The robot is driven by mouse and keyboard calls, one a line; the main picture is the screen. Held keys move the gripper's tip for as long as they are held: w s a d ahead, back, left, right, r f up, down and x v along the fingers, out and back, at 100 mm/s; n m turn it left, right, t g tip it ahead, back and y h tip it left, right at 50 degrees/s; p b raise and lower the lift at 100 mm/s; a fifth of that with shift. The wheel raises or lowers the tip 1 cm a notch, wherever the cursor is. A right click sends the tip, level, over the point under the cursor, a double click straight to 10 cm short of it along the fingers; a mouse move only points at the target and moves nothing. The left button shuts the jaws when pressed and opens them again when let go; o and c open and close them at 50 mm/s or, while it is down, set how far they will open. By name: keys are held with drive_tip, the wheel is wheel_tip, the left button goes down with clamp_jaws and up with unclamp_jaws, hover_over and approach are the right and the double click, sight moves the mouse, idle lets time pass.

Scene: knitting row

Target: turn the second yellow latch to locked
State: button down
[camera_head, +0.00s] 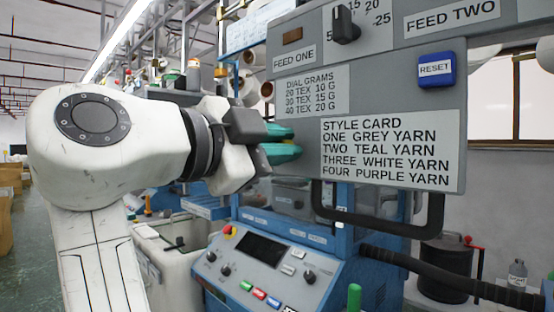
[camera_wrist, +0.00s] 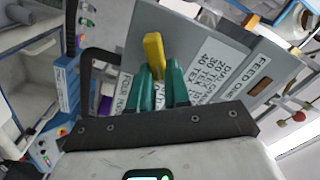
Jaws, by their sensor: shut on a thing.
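A yellow latch (camera_wrist: 153,50) shows in the wrist view, standing out from the grey panel with its lower end between my teal fingers. My gripper (camera_wrist: 161,75) is shut on this latch. In the head view my gripper (camera_head: 283,143) is at the left edge of the panel, its teal fingers pointing right. The latch is hidden there. Only one yellow latch is visible, so I cannot tell its place in a row or whether it is locked.
The grey panel (camera_head: 395,70) carries a style card (camera_head: 387,153), a dial knob (camera_head: 345,25) and a blue reset button (camera_head: 435,69). A black bar handle (camera_head: 376,226) projects below it. A blue control console (camera_head: 265,268) stands lower down, below my gripper.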

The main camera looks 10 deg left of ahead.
drive_tip(key=m+b, duration=0.1)
drive_tip(key=m, duration=0.2)
drive_tip(key=f+m+b, duration=0.1)
drive_tip(key=m, duration=0.2)
drive_tip(key=shift+s+d+f+b, duration=0.1)
drive_tip(key=shift+f+b, duration=0.05)
drive_tip(key=shift+b, duration=0.25)
drive_tip(key=shift+m, duration=0.3)
drive_tip(key=c, duration=1.1)
unclamp_jaws()
drive_tip(key=v, duration=1)
drive_tip(key=shift+s+a, duration=0.25)
drive_tip(key=shift+s, duration=0.05)
